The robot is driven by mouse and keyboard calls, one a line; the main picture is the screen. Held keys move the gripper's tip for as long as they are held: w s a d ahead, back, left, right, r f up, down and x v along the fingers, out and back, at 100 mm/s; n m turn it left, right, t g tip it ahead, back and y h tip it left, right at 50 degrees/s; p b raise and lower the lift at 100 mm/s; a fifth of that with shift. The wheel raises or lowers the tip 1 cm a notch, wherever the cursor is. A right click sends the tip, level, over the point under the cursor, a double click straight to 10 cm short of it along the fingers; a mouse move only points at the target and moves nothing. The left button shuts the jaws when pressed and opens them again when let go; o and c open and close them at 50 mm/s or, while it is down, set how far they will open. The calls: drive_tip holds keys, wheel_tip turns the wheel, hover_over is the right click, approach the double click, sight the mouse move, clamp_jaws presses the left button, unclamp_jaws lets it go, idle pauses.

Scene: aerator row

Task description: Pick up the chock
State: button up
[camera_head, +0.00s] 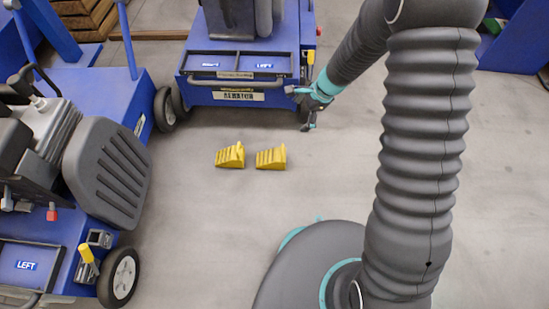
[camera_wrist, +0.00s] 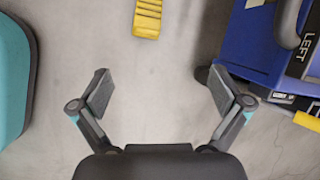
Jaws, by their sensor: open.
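Two yellow ribbed chocks, a left one (camera_head: 230,156) and a right one (camera_head: 271,158), sit side by side on the grey floor in the head view, with a small gap between them. My gripper (camera_head: 306,108) is behind and to the right of them, beside the blue machine. In the wrist view my gripper (camera_wrist: 160,92) has its fingers spread wide with only bare floor between them. One yellow chock (camera_wrist: 147,18) shows beyond the fingertips, cut off by the top edge. I cannot tell for sure which of the two it is.
A blue machine (camera_head: 245,97) stands behind the chocks; a blue machine (camera_wrist: 245,45) is close to the right finger in the wrist view. Another blue machine (camera_head: 85,92) with wheels fills the left side. The floor (camera_head: 215,220) in front of the chocks is clear.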

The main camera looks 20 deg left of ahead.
sight(273, 155)
drive_tip(key=a+f+m, duration=0.1)
drive_tip(key=a+f, duration=0.1)
drive_tip(key=f, duration=0.4)
drive_tip(key=s+a+f+m+b, duration=0.1)
drive_tip(key=a+f, duration=0.1)
drive_tip(key=f, duration=0.5)
drive_tip(key=s+a+f+m+b, duration=0.1)
drive_tip(key=f, duration=0.5)
drive_tip(key=shift+a+f+g, duration=0.3)
drive_tip(key=shift+a+g, duration=0.1)
drive_tip(key=shift+b+x, duration=0.7)
drive_tip(key=shift+x, duration=2.4)
drive_tip(key=c, duration=1.7)
